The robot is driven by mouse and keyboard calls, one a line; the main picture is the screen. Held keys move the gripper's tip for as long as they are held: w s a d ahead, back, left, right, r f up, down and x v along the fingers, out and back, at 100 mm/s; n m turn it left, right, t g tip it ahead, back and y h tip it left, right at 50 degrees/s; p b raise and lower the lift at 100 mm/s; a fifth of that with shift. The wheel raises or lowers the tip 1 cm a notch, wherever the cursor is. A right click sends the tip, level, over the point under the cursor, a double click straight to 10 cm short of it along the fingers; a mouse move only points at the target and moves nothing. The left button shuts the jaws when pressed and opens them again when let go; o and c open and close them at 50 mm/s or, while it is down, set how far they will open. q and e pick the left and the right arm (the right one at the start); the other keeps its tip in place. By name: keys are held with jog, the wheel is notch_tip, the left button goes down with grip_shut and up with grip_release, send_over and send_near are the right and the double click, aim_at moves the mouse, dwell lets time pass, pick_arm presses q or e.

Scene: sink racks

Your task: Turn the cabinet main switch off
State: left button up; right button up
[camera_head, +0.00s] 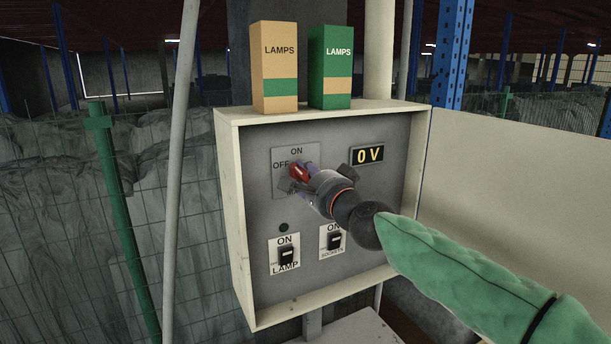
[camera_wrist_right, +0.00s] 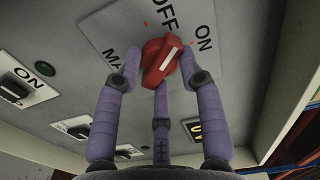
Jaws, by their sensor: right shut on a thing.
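The main switch is a red knob (camera_head: 298,172) with a white pointer line, on a grey plate (camera_wrist_right: 115,22) marked ON and OFF on the cabinet front. My right gripper (camera_head: 303,177) reaches in from the right and is shut on the knob. In the right wrist view, its purple fingers stand around the red knob (camera_wrist_right: 158,60). The white line there points between the OFF and ON words. A display (camera_head: 367,155) to the right of the plate reads 0 V. The gripper hides part of the plate in the head view. My left gripper is not in view.
Below are a lamp switch (camera_head: 287,256) and a sockets switch (camera_head: 334,241), with a dark green indicator (camera_head: 283,227). The cabinet (camera_head: 241,215) has a raised rim. Two lamp boxes, tan (camera_head: 273,70) and green (camera_head: 330,75), stand on top. A mesh fence with a green post (camera_head: 122,220) is left.

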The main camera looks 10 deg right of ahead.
jog(key=n, duration=0.4)
jog(key=shift+a+f+n+p, duration=0.1)
jog(key=shift+f+n+p, duration=0.2)
jog(key=shift+p, duration=0.1)
jog(key=n+p, duration=0.1)
jog(key=n, duration=0.3)
jog(key=shift+n, duration=0.4)
jog(key=o, duration=1.2)
jog(key=shift+r, duration=0.1)
jog(key=shift+w, duration=0.1)
jog(key=shift+r, duration=0.15)
